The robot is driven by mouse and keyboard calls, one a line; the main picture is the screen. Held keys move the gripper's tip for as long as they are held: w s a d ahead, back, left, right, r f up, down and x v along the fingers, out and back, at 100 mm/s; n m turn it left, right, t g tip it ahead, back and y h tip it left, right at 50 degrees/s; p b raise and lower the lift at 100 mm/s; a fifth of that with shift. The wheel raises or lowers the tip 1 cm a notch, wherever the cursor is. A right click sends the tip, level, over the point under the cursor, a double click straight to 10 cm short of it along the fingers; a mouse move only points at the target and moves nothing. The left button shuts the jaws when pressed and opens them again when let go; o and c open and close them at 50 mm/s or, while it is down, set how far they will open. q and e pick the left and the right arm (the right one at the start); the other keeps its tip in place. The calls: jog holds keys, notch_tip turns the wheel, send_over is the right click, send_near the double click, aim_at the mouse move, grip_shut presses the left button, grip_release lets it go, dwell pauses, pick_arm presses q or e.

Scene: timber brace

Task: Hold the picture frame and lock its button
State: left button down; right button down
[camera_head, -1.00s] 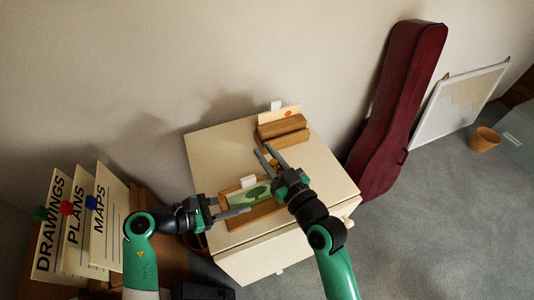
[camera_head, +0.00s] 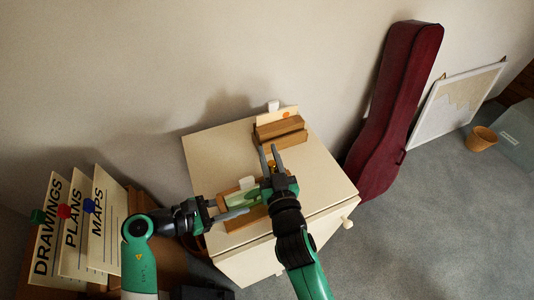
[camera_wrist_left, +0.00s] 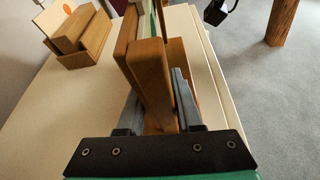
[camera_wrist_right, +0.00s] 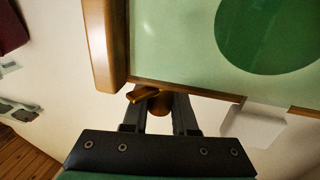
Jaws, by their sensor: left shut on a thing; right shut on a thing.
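The picture frame (camera_head: 239,223), wooden with a green picture, stands on the cream cabinet top and is partly hidden by my arms. My left gripper (camera_head: 246,211) is shut on its wooden side; the left wrist view shows the frame's wooden bar (camera_wrist_left: 152,75) between the fingers. My right gripper (camera_head: 269,150) is at the frame's upper right side in the head view. In the right wrist view its fingers are shut on the small round brown button (camera_wrist_right: 160,103) at the frame's edge. A wooden tab (camera_wrist_right: 141,95) shows beside it.
A wooden block holder (camera_head: 281,138) with a card stands at the back of the cream cabinet (camera_head: 318,180). Labelled folders (camera_head: 75,225) are at the left. A dark red instrument case (camera_head: 395,100) leans against the wall at the right.

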jog(key=shift+d+f+m+h, duration=0.15)
jog(key=shift+m+h, duration=0.35)
jog(key=shift+h, duration=0.3)
jog(key=shift+d+f+m+h, duration=0.1)
jog(key=shift+m+h, duration=0.4)
jog(key=shift+h, duration=0.3)
jog(key=c, duration=0.7)
grip_release()
jog(key=shift+s+r, duration=0.1)
jog(key=shift+r, duration=0.1)
notch_tip(320, 180, up, 10)
jog(key=shift+f, duration=0.1)
